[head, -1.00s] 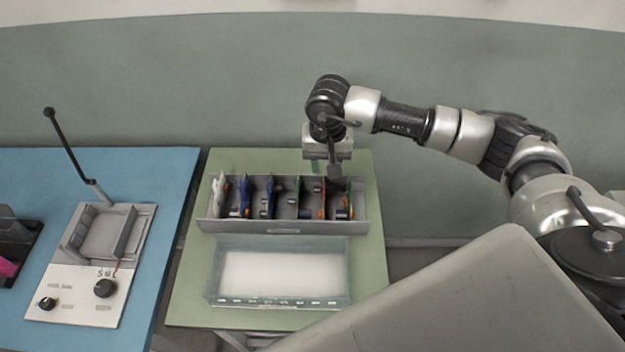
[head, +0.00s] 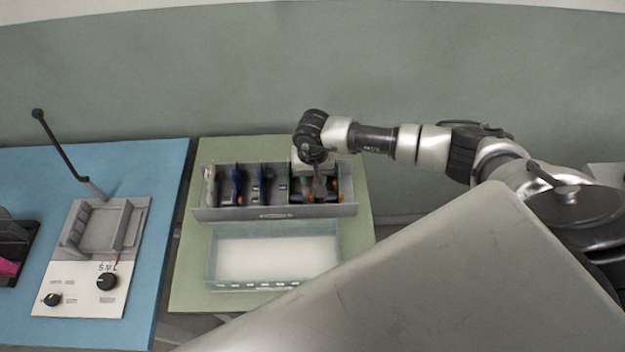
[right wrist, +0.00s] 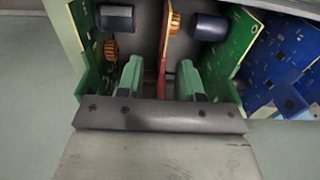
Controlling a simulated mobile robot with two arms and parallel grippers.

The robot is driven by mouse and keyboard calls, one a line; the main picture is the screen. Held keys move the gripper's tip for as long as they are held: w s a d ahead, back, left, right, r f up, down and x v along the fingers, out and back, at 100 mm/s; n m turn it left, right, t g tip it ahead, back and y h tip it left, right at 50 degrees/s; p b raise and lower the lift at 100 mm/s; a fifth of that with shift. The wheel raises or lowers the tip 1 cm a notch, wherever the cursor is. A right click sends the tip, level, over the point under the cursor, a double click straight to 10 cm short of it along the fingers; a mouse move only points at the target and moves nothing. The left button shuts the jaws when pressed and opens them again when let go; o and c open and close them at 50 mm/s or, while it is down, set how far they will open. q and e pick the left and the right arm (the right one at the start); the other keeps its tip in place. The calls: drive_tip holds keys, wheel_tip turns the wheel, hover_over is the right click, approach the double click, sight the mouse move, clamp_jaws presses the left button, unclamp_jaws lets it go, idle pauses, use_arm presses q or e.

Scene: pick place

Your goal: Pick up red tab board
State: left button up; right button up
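The red tab board (right wrist: 164,45) stands upright on edge in a compartment of the grey rack (head: 275,212). It shows as a thin red strip in the right wrist view. In the head view my gripper mostly hides it. My right gripper (head: 318,190) is lowered into the right part of the rack. In the right wrist view its two green fingers (right wrist: 160,80) are apart, one on each side of the red board, with a gap to it on both sides. My left gripper is in neither view.
Green boards (right wrist: 238,48) (right wrist: 92,40) stand on both sides of the fingers, and a blue board (right wrist: 290,60) is farther right. A clear tray (head: 275,285) with a white bottom sits in front of the rack. A grey fixture (head: 100,235) stands on the blue table.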

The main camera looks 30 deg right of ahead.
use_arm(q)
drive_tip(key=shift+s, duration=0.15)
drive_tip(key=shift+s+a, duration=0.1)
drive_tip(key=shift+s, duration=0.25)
use_arm(e)
clamp_jaws()
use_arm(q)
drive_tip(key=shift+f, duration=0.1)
use_arm(e)
drive_tip(key=shift+w, duration=0.1)
wheel_tip(320, 180, up, 10)
drive_tip(key=shift+f+b, duration=0.1)
drive_tip(key=shift+b, duration=1.1)
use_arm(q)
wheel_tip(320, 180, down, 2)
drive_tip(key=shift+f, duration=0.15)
use_arm(e)
drive_tip(key=shift+r, duration=0.2)
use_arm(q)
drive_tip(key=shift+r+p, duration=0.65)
use_arm(e)
drive_tip(key=shift+r, duration=1.25)
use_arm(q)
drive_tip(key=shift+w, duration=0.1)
